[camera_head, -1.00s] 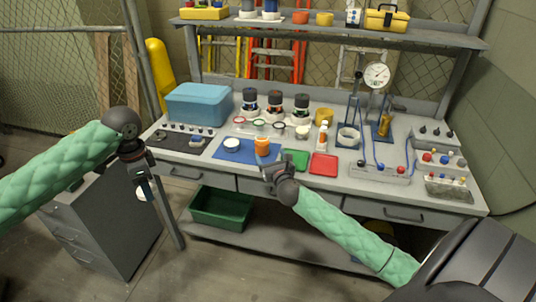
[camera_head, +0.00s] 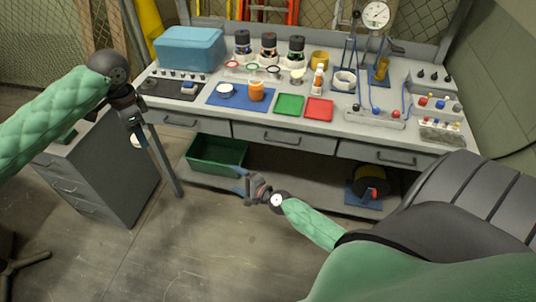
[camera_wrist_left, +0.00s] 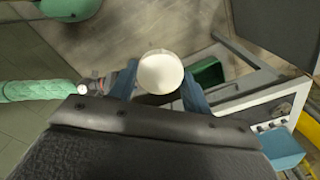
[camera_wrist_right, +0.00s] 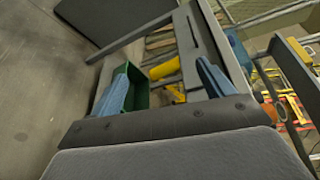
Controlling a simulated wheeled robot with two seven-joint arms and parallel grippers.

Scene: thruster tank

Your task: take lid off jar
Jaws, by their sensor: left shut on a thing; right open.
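My left gripper (camera_head: 136,134) is shut on a white round lid (camera_wrist_left: 160,72), held in the air left of the bench; its edge also shows in the head view (camera_head: 136,142). An orange jar (camera_head: 256,91) stands upright on the blue mat (camera_head: 240,101) on the bench. Its top looks orange, with no white cap on it. A flat white round piece (camera_head: 225,90) lies on the mat left of the jar. My right gripper (camera_head: 247,186) is open and empty, below and in front of the bench edge; its spread fingers show in the right wrist view (camera_wrist_right: 163,85).
A green bin (camera_head: 216,167) sits on the shelf below. A grey cabinet (camera_head: 95,183) stands at left.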

